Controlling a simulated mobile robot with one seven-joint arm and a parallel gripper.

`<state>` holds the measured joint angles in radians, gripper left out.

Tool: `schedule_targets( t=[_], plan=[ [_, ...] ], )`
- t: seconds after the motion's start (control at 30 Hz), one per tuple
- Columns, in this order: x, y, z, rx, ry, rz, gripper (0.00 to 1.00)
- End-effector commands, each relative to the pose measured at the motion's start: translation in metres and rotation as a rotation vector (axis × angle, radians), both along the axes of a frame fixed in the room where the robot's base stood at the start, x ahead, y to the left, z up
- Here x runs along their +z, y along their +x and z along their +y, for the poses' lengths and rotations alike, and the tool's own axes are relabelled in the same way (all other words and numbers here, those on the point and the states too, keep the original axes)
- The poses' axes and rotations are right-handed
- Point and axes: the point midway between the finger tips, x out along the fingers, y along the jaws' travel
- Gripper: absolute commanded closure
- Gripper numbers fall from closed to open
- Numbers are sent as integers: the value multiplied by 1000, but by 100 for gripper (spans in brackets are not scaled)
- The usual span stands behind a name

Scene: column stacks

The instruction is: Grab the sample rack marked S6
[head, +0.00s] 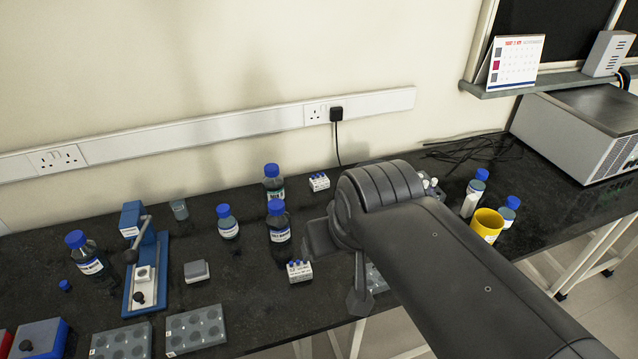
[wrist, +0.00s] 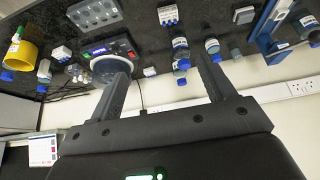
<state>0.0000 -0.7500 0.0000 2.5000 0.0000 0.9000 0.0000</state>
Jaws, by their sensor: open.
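Two small white racks with blue-capped vials show in the head view: a front rack (head: 299,271) near the dark bottle, and a back rack (head: 319,182) by the wall. In the wrist view, a white rack with blue caps (wrist: 168,15) is at the top and a smaller one (wrist: 150,71) lies between the fingers. Their labels are too small to read, so I cannot tell which is S6. My gripper (wrist: 165,82) is open and empty, apart from the racks.
Grey well blocks (head: 195,330) lie at the front edge. Blue-capped bottles (head: 279,222) stand around the racks. A yellow cup (head: 487,225) is on the right, and a blue press (head: 146,262) on the left. A device with a round plate (wrist: 108,67) is beside one finger.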

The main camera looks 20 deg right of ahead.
Motion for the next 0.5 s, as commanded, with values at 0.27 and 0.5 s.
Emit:
schedule_targets(
  t=[0.27,0.5],
  plan=[
    [0,0,0,0,0,0,20],
    [11,33,-3,6,-10,13,20]
  ],
)
